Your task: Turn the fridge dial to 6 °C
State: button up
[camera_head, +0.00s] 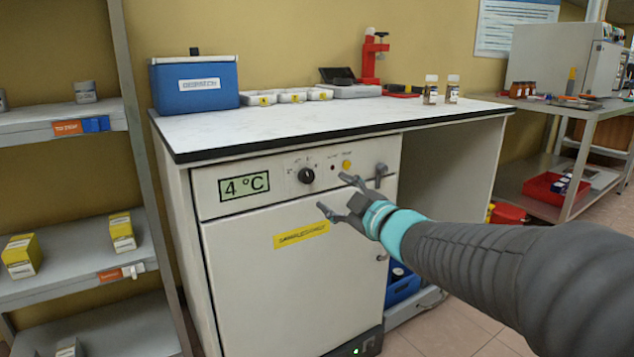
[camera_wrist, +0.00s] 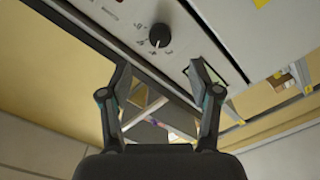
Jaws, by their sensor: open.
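The fridge (camera_head: 290,290) stands under the bench, with its door shut and a yellow label on it. Its display (camera_head: 244,186) reads 4 °C. The black round dial (camera_head: 306,175) sits on the panel right of the display, with small marks around it. In the wrist view the dial (camera_wrist: 159,35) is ahead, beyond my fingertips and near the top middle. My gripper (camera_head: 332,194) is open and empty in front of the fridge, just right of and below the dial, apart from it. It also shows open in the wrist view (camera_wrist: 160,75).
A yellow button (camera_head: 347,165) is on the panel right of the dial. The bench top (camera_head: 290,122) overhangs the panel and holds a blue cooler box (camera_head: 194,83), white trays, a red device and two bottles. A shelf rack (camera_head: 135,150) stands at left.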

aim_at(309, 178)
jog(key=x, duration=0.9)
jog(key=shift+w+a, duration=0.2)
jog(key=shift+w, duration=0.1)
jog(key=c, duration=1.1)
